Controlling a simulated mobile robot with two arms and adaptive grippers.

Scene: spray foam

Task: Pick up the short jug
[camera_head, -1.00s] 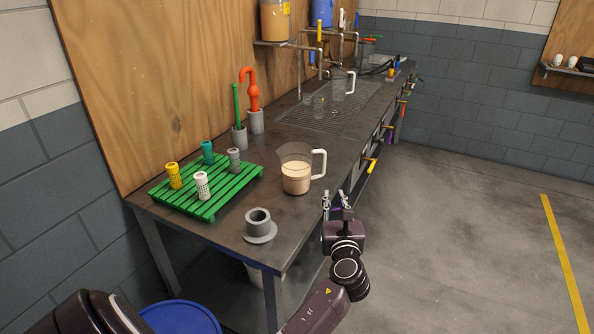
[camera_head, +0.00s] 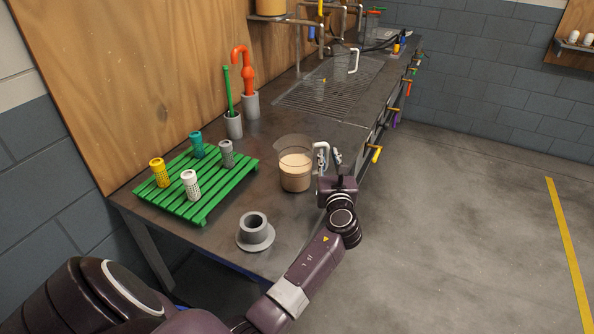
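The short jug (camera_head: 294,172) is clear, has a white handle and holds beige liquid. It stands upright on the dark workbench near its right edge. My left gripper (camera_head: 330,160) is at the jug's handle side, with its two fingers apart. The left finger overlaps the handle in the picture; I cannot tell whether it touches. My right gripper is out of view.
A grey flanged cup (camera_head: 253,222) stands at the bench's near corner. A green slatted rack (camera_head: 207,202) with several perforated cylinders lies left of the jug. Another clear jug (camera_head: 342,70) stands farther back by the grating. Coloured valve handles (camera_head: 376,153) stick out along the bench's right side.

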